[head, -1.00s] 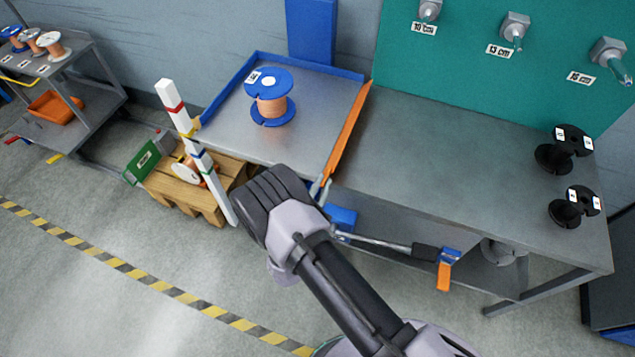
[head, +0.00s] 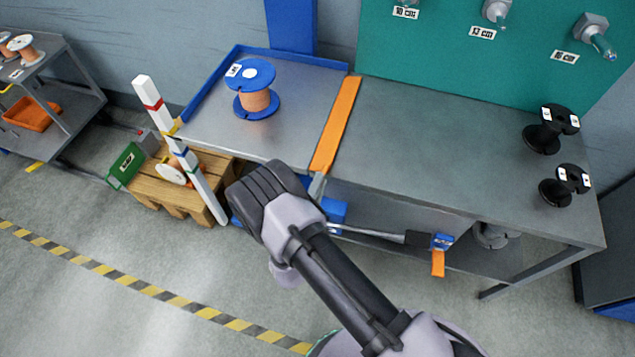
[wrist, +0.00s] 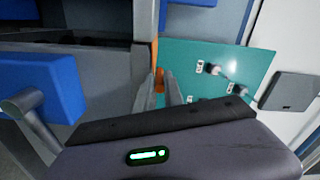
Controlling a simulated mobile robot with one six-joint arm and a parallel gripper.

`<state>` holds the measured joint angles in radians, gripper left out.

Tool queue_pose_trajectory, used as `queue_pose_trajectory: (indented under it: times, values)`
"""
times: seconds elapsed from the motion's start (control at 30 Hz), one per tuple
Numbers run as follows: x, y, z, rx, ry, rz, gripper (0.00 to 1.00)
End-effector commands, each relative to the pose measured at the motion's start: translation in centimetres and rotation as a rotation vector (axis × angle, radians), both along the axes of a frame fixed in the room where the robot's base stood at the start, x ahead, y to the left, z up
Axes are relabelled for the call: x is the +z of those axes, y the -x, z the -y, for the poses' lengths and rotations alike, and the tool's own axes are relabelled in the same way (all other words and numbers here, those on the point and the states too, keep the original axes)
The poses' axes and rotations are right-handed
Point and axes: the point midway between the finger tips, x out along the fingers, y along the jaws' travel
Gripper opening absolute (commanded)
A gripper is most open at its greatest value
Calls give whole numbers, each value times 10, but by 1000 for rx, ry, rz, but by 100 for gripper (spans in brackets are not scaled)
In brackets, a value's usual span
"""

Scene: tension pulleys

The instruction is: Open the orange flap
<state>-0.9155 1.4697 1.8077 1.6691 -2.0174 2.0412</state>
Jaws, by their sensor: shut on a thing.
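The orange flap (head: 335,125) is a long strip between the blue-edged tray top and the grey bench. It shows its broad face and looks nearly flat, level with the bench top. My gripper (head: 318,184) is at the flap's front end, with its fingertips just below the orange. In the wrist view the two fingers (wrist: 161,92) close on a small orange part (wrist: 160,77) of the flap's end. My wrist hides part of the tray's front edge.
A blue spool with copper wire (head: 256,100) stands on the tray top (head: 205,130), left of the flap. Black spools (head: 550,135) stand at the bench's right end. A striped post (head: 180,150) and wooden pallet (head: 160,190) are at left. The middle bench top (head: 440,150) is clear.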

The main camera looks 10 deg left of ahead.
Motion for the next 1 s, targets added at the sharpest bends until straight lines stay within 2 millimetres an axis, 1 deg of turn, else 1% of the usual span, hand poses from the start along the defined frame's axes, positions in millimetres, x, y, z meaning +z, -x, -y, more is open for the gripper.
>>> queue_pose_trajectory:
  times: [0.3,0.7,0.73,0.83,1.0]
  values:
    - [-3,0,1,0,-67,5,0]
    - [-3,0,1,0,-72,7,0]
    - [-3,0,1,0,-72,7,15]
    - [-3,0,1,0,-72,7,34]
    - [-3,0,1,0,-72,6,34]
